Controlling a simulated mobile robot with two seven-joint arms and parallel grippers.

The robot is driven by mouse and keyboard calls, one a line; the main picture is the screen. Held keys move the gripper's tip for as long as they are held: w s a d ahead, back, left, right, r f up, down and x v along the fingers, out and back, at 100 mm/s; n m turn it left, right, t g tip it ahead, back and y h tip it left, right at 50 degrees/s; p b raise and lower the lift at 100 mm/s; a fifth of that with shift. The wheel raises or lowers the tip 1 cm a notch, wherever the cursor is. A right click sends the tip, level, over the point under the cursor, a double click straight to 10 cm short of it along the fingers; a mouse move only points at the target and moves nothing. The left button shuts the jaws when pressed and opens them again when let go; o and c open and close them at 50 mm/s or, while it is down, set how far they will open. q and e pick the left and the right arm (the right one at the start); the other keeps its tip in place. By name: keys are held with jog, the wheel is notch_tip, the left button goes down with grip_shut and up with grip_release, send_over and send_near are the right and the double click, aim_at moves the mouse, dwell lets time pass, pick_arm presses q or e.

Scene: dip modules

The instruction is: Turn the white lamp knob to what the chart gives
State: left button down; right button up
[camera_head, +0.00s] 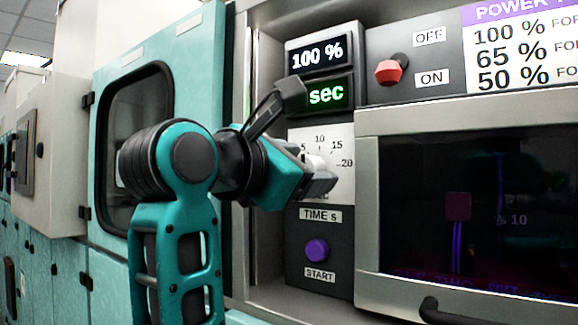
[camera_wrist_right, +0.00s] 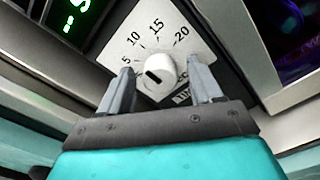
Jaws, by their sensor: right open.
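The white knob (camera_wrist_right: 158,72) sits on a white dial plate marked 5, 10, 15, 20, above the label TIME s (camera_head: 320,215). A dark mark shows on the knob's face in the right wrist view. My right gripper (camera_wrist_right: 160,82) is open, with one finger on each side of the knob and a gap on both sides. In the head view the right gripper (camera_head: 322,172) covers most of the knob. The chart (camera_head: 520,50) at the upper right lists 100 %, 65 % and 50 %; its right part is cut off. My left gripper is out of view.
A red switch (camera_head: 389,71) sits between OFF and ON, and a purple START button (camera_head: 317,250) is below the dial. A dark framed window (camera_head: 480,200) borders the panel on the right.

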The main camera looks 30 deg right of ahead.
jog(key=p+v, duration=0.1)
jog(key=v, duration=1.1)
jog(key=shift+a, duration=0.35)
jog(key=shift+s+f, duration=0.1)
jog(key=shift+s, duration=0.1)
